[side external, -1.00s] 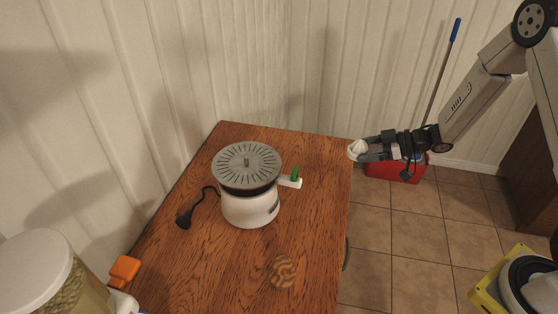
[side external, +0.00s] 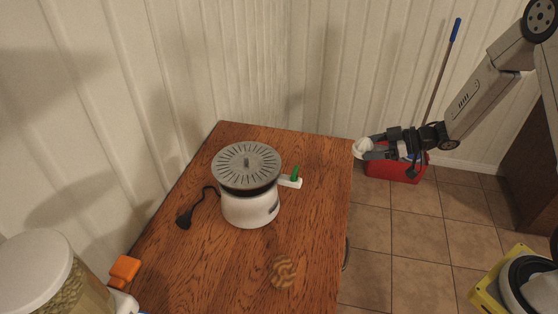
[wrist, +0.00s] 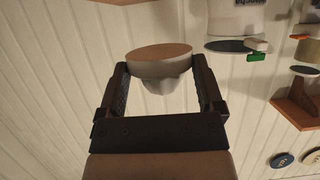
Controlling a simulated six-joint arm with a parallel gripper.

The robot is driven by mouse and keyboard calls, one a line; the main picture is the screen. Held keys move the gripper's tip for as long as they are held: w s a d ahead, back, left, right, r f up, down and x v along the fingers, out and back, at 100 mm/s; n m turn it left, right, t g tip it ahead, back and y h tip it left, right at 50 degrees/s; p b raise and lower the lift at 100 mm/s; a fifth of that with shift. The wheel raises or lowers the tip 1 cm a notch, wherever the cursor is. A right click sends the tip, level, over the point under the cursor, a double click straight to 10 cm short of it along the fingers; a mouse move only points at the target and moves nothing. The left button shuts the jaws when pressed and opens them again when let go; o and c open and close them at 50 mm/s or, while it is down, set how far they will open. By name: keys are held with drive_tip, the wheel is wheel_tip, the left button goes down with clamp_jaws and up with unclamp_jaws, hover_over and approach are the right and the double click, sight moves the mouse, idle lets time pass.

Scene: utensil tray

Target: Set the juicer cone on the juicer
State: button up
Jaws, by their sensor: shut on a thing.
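The juicer (side external: 250,205) stands upright on the wooden table, with a white body, a grey slotted disc on top with a small central post, and a green-tipped spout on its right. My gripper (side external: 370,149) is beyond the table's right edge, to the right of the juicer. It is shut on the white juicer cone (side external: 361,147), held in the air. In the wrist view the cone (wrist: 160,66) sits between the two fingers of my gripper (wrist: 160,78). The juicer's white body (wrist: 235,18) shows at the top right there.
A black plug and cord (side external: 184,219) lie left of the juicer. A jar with a white lid (side external: 35,270) and an orange piece (side external: 125,268) are at the front left. A red bucket (side external: 392,171) stands on the floor behind my gripper.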

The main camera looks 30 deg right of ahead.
drive_tip(key=w+a+r+n+g+y, duration=0.1)
drive_tip(key=w+a+r, duration=0.2)
drive_tip(key=a, duration=0.4)
drive_tip(key=w+a+r+n+g+y, duration=0.1)
drive_tip(key=w+a+r+n, duration=0.15)
drive_tip(key=a, duration=0.45)
wheel_tip(320, 180, up, 8)
drive_tip(key=g+y, duration=0.1)
drive_tip(key=g, duration=0.2)
hover_over(248, 158)
drive_tip(key=d, duration=0.2)
drive_tip(key=shift+s+a+r+n, duration=0.2)
drive_tip(key=shift+s+a+n, duration=0.05)
drive_tip(key=shift+n, duration=0.2)
drive_tip(key=shift+f, duration=0.2)
drive_tip(key=shift+t, duration=0.3)
drive_tip(key=shift+f, duration=2.7)
drive_tip(key=shift+f, duration=0.6)
drive_tip(key=o, duration=1)
drive_tip(key=shift+d, duration=0.15)
